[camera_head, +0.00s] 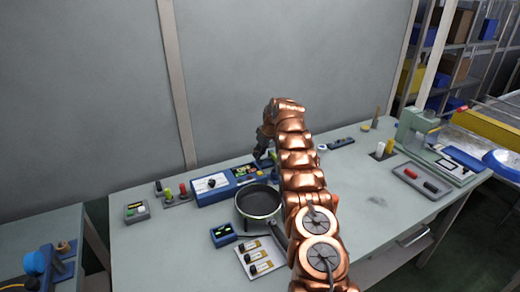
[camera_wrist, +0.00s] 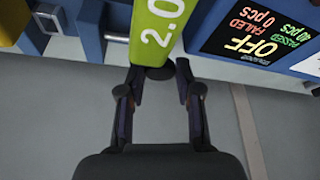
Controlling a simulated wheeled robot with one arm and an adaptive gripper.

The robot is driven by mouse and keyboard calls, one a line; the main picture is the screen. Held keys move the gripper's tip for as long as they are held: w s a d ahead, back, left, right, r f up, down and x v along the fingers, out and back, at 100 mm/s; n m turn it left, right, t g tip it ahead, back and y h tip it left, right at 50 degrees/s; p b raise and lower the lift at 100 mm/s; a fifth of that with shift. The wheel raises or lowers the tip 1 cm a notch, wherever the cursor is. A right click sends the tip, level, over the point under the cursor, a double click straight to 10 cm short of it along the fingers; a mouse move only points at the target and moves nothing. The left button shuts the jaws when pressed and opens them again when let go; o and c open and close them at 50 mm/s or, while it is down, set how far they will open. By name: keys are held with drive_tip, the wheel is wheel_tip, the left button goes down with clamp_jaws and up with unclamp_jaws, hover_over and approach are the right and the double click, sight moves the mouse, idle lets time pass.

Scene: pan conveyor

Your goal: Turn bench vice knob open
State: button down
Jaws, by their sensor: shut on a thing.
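In the wrist view my gripper (camera_wrist: 160,80) has its two dark fingers on either side of a small dark round knob (camera_wrist: 159,73), and it is shut on it. The knob sits at the edge of a green block marked "2.0" (camera_wrist: 158,28), between blue parts. I take this to be the bench vice, though its jaws do not show clearly. In the head view my gripper (camera_head: 262,146) is at the back of the bench, partly hidden by my copper arm. The knob cannot be made out there.
A display reading "OFF" (camera_wrist: 250,42) is right of the green block. On the bench (camera_head: 150,250) a dark pan (camera_head: 259,203) stands close left of my arm, beside a small blue box (camera_head: 223,235) and a tray of small parts (camera_head: 261,258). A green press (camera_head: 415,130) stands at right.

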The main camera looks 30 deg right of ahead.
drive_tip(key=shift+n+p, duration=0.6)
drive_tip(key=shift+p, duration=0.85)
drive_tip(key=c, duration=0.8)
unclamp_jaws()
drive_tip(key=shift+o, duration=0.2)
drive_tip(key=shift+v, duration=0.9)
drive_tip(key=v, duration=1)
drive_tip(key=shift+d, duration=0.3)
